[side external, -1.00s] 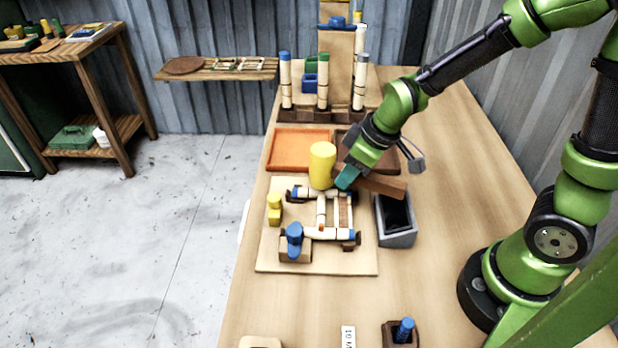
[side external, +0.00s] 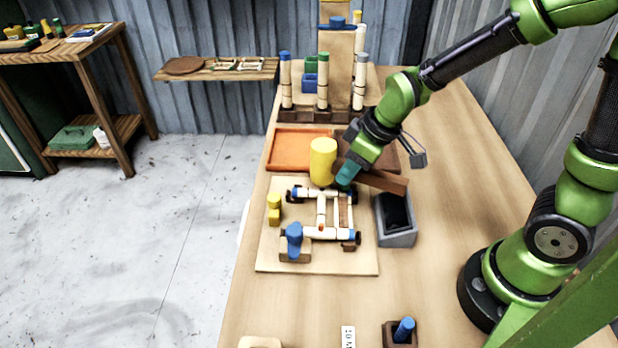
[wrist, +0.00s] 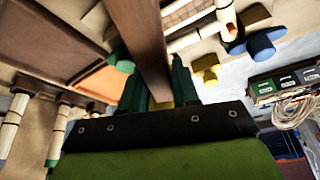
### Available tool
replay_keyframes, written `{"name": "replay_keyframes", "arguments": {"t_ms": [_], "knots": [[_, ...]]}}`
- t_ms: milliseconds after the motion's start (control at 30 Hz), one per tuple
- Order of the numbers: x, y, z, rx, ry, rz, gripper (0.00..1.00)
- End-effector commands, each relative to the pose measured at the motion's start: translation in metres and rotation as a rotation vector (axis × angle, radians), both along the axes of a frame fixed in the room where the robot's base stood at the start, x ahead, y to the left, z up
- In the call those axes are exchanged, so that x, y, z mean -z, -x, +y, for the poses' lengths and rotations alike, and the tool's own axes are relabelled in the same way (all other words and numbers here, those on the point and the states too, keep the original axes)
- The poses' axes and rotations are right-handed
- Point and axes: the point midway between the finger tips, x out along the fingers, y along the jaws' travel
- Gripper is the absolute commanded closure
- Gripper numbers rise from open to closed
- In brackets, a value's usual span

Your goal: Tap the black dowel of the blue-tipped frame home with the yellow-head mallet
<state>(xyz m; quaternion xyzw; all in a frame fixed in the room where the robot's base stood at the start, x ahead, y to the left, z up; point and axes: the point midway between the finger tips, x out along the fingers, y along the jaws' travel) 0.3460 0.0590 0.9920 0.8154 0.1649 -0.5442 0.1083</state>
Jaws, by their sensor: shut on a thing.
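The mallet's yellow head (side external: 323,161) shows upright over the back edge of the work board in the side view. Its brown wooden handle (side external: 385,181) runs off to the right, and my gripper (side external: 347,173) is shut on it. In the wrist view the handle (wrist: 138,45) lies between the teal fingers. The pale frame with blue tips (side external: 322,216) lies on the board just in front of the head. The black dowel cannot be made out clearly; the mallet and gripper overlap the frame's back right corner.
A blue clamp (side external: 294,238) stands at the board's front left, with yellow blocks (side external: 274,209) behind it. A grey bin (side external: 396,222) is right of the board (side external: 318,266). An orange tray (side external: 299,150) and a rack of upright poles (side external: 323,115) stand behind.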

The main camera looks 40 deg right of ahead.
Motion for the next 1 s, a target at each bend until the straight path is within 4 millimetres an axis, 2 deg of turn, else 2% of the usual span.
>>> {"name": "replay_keyframes", "arguments": {"t_ms": [200,600,1000], "knots": [[-0.005,-0.002,0.0,0.0,-0.001,-0.007,1.0],[-0.047,-0.002,0.0,0.001,-0.001,-0.008,1.0],[-0.051,-0.001,0.0,0.0,-0.001,-0.004,1.0]]}}
